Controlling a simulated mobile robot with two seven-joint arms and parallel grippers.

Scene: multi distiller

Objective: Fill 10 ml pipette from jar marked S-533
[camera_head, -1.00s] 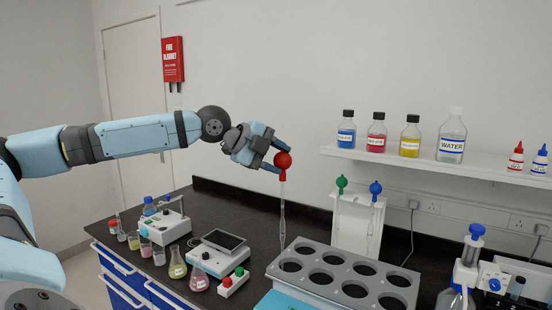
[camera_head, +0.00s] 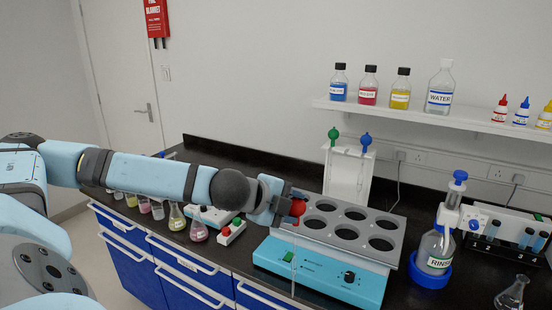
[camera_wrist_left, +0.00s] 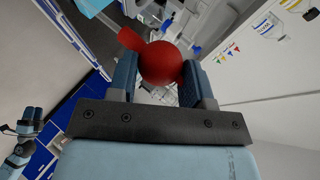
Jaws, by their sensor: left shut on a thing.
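My left gripper (camera_head: 288,207) is shut on the red bulb (camera_head: 298,207) of a pipette. The bulb also shows between the fingers in the left wrist view (camera_wrist_left: 160,63). The thin clear glass tube (camera_head: 294,250) hangs roughly upright below it, in front of the light blue block's left part. I cannot see any liquid in it. Bottles with blue (camera_head: 339,88), red (camera_head: 368,88) and yellow (camera_head: 400,95) contents stand on the shelf; their labels are too small to read, and I cannot make out S-533. My right gripper (camera_wrist_left: 33,115) shows small at the wrist view's left edge.
A light blue block with a grey, holed top (camera_head: 390,262) stands on the black bench. Behind it, a white stand (camera_head: 347,175) holds green and blue-bulbed pipettes. A rinse bottle (camera_head: 435,250) stands right. Flasks (camera_head: 198,230) stand left, partly behind my arm. A water bottle (camera_head: 440,88) is shelved.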

